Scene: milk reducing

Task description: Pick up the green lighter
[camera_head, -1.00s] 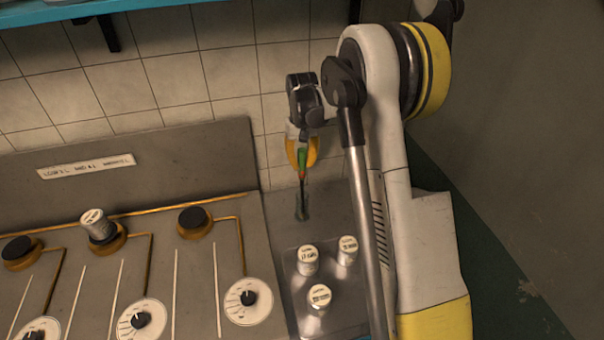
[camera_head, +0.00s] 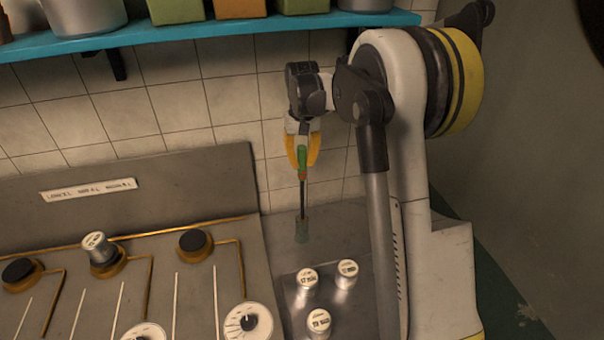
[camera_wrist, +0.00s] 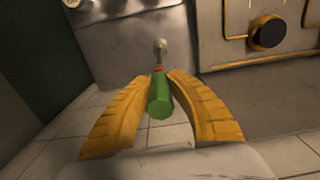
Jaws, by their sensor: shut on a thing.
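The green lighter (camera_head: 302,158) has a green handle, a red band and a long thin dark metal rod. My gripper (camera_head: 302,150) has yellow fingers and is shut on the green handle, which hangs with its rod pointing down. In the wrist view the green handle of the lighter (camera_wrist: 160,97) sits between the two yellow fingers of my gripper (camera_wrist: 160,92), with the rod stretching away from me.
Several white-labelled canisters (camera_head: 347,274) stand on the metal plate in front of the holder. A stove with burners (camera_head: 195,243) and dials (camera_head: 247,321) is at left. A blue shelf (camera_head: 210,34) with pots and boxes runs above the tiled wall.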

